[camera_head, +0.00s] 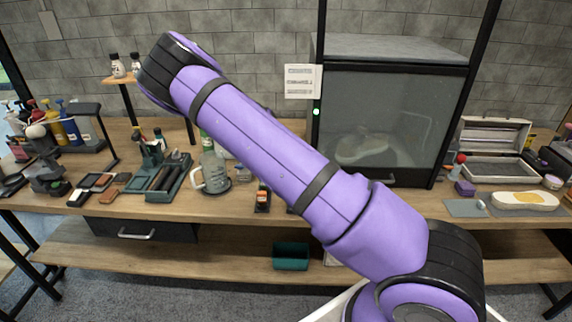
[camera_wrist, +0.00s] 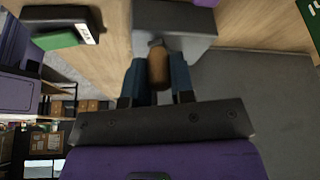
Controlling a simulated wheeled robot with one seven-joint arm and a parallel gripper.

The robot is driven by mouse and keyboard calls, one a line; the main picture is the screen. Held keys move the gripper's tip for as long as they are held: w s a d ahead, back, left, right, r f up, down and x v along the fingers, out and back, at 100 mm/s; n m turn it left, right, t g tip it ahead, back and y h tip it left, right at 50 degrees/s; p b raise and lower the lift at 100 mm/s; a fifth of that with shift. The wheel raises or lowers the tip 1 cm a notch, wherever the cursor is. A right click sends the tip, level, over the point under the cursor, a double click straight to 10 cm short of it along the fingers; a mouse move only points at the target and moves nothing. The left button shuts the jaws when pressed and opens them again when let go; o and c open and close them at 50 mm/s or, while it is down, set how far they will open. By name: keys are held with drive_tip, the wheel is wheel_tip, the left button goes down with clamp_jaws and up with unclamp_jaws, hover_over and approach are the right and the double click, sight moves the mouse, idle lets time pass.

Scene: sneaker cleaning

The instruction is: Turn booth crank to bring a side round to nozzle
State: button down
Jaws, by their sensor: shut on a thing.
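The booth (camera_head: 395,125) stands on the bench at the right, with a grey glass front and a pale sneaker (camera_head: 365,148) dimly visible inside. In the wrist view my gripper (camera_wrist: 158,80) has its two blue fingers shut on a brown rounded handle, which looks like the crank handle (camera_wrist: 158,68). The handle sits in front of a grey block (camera_wrist: 175,20). My purple arm crosses the head view and hides my gripper and the crank there. The crank's angle cannot be told.
A glass mug (camera_head: 213,175), a green brush holder (camera_head: 168,180) and bottles stand left of the booth. An open case (camera_head: 495,140) and a grey mat (camera_head: 466,208) lie to its right. A teal bin (camera_head: 290,256) is on the lower shelf.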

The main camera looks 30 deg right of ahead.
drive_tip(key=m, duration=0.1)
drive_tip(key=w+m+g, duration=0.1)
drive_tip(key=m, duration=0.1)
drive_tip(key=w+m+y, duration=0.1)
drive_tip(key=m, duration=0.1)
drive_tip(key=shift+w+d+g, duration=0.1)
drive_tip(key=shift+d+g, duration=0.3)
drive_tip(key=shift+m, duration=0.3)
drive_tip(key=c, duration=1)
unclamp_jaws()
drive_tip(key=v, duration=1)
drive_tip(key=shift+w+r, duration=0.15)
drive_tip(key=shift+r, duration=0.2)
